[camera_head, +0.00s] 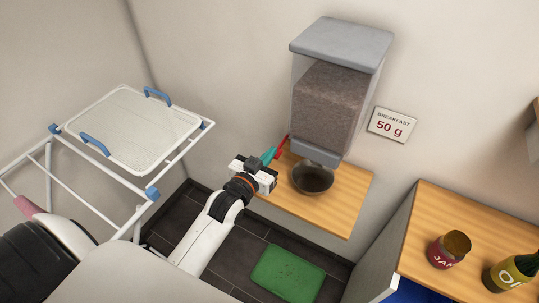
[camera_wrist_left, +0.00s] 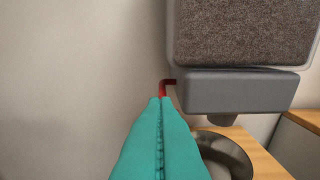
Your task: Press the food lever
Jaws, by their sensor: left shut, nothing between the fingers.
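A food dispenser (camera_head: 328,95) with a grey lid and brown kibble hangs on the wall, and its grey base (camera_wrist_left: 240,90) shows in the left wrist view. A red lever (camera_head: 283,146) sticks out from the left side of the base; in the left wrist view the lever (camera_wrist_left: 163,87) is a bent red rod. My left gripper (camera_head: 274,152) has teal fingers, shut and empty, with the tips at or very near the lever. In the left wrist view the fingertips (camera_wrist_left: 161,100) overlap its lower end; I cannot tell whether they touch. A metal bowl (camera_head: 312,178) sits below the dispenser. My right gripper is not seen.
The bowl stands on a wooden shelf (camera_head: 342,213). A sign (camera_head: 392,125) reads "BREAKFAST 50 g". A drying rack with a white tray (camera_head: 125,130) stands at left. A jam jar (camera_head: 449,249) and a bottle (camera_head: 510,273) stand on a counter at right. A green mat (camera_head: 288,274) lies on the floor.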

